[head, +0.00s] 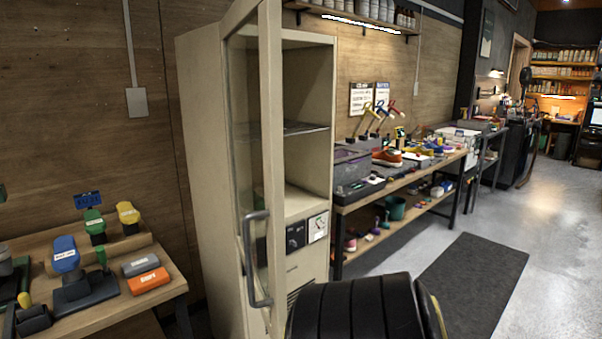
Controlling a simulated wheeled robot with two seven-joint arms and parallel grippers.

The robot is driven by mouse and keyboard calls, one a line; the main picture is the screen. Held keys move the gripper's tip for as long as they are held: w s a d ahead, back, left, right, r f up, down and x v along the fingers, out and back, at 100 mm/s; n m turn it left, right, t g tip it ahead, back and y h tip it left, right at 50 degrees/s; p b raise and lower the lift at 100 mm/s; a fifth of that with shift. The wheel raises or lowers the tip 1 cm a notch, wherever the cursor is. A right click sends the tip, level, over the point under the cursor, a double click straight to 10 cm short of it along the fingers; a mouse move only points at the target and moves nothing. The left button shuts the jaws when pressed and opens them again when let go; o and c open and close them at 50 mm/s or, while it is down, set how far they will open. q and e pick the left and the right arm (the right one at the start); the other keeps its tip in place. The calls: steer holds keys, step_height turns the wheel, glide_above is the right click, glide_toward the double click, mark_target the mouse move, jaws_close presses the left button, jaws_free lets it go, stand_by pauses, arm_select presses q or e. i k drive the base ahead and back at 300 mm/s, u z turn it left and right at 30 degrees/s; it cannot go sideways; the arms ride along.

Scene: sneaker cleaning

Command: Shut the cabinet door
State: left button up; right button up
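The cream cabinet (209,180) stands in the middle left of the head view. Its door (272,150), a cream frame with a glass pane, stands open. It swings out toward me from the cabinet's left front side and is seen nearly edge-on. A grey bar handle (249,262) is on the door near its free edge. The open interior shows a thin shelf (300,128) and a lower compartment floor. A control panel (296,236) sits below it. The cabinet's lower right front is partly hidden. Neither of my grippers can be made out in this view.
A wooden bench (110,312) with colored tools and brushes is left of the cabinet. A long workbench (400,196) with shoes and boxes runs along the wall to the right. A dark mat (470,290) lies on the grey floor, with open floor (560,240) beyond it.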

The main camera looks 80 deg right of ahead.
mark_target(273, 310)
steer(key=z, duration=2.25)
steer(key=i, duration=1)
